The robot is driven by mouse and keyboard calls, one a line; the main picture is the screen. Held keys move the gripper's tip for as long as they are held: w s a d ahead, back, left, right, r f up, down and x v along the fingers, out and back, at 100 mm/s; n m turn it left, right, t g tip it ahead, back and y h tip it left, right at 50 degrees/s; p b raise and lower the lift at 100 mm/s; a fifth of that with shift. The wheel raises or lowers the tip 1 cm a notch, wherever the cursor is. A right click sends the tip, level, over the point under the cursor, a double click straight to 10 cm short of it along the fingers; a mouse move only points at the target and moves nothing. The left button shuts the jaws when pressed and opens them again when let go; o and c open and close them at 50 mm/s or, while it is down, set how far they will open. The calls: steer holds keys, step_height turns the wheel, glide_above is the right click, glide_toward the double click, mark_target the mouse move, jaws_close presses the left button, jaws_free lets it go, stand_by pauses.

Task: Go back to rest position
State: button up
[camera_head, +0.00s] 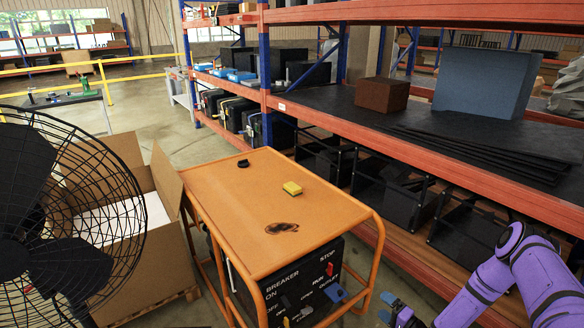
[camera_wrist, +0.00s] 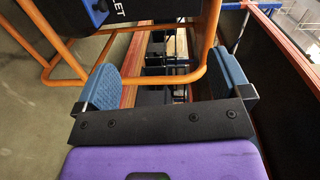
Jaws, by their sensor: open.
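My gripper (camera_head: 392,309) is at the lower right of the head view, beside the front right leg of the orange frame. The wrist view shows its two blue fingers (camera_wrist: 168,84) spread wide with nothing between them. My purple arm reaches in from the right edge of the head view. The orange generator frame (camera_head: 215,195) stands in the middle, with a black panel (camera_head: 300,284) on its front. The panel has a red switch and a blue part near the outlet label. The blue part also shows at the top of the wrist view (camera_wrist: 97,10).
A yellow block (camera_head: 292,188) lies on the orange top. A black fan (camera_head: 50,210) and an open cardboard box (camera_head: 128,215) stand left. An orange and blue shelf rack (camera_head: 440,165) runs along the right, close to my arm. Open floor lies beyond the box.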

steer(key=w+d+r+n+g+h, duration=0.25)
steer(key=w+r, duration=0.35)
steer(key=r, duration=0.5)
steer(key=w+d+r+n+g+h, duration=0.1)
steer(key=w+d+r+n+h, duration=0.4)
steer(key=r, duration=0.6)
step_height(320, 180, up, 24)
steer(key=s+g+h, duration=0.2)
steer(key=s+a+r+h, duration=0.1)
steer(key=s+a+r, duration=0.1)
steer(key=s+r, duration=0.65)
steer(key=s+a+r+h, duration=0.2)
steer(key=s+r, duration=0.6)
steer(key=r, duration=0.1)
steer(key=s+a+r+n+g+y, duration=0.1)
steer(key=s+a+r, duration=0.1)
steer(key=s, duration=1.1)
steer(key=s+a+r+n+g+y, duration=0.1)
steer(key=s+a+r+g, duration=0.1)
steer(key=s, duration=1)
steer(key=shift+s+a+r, duration=0.35)
steer(key=shift+a+r, duration=0.25)
steer(key=shift+a, duration=0.4)
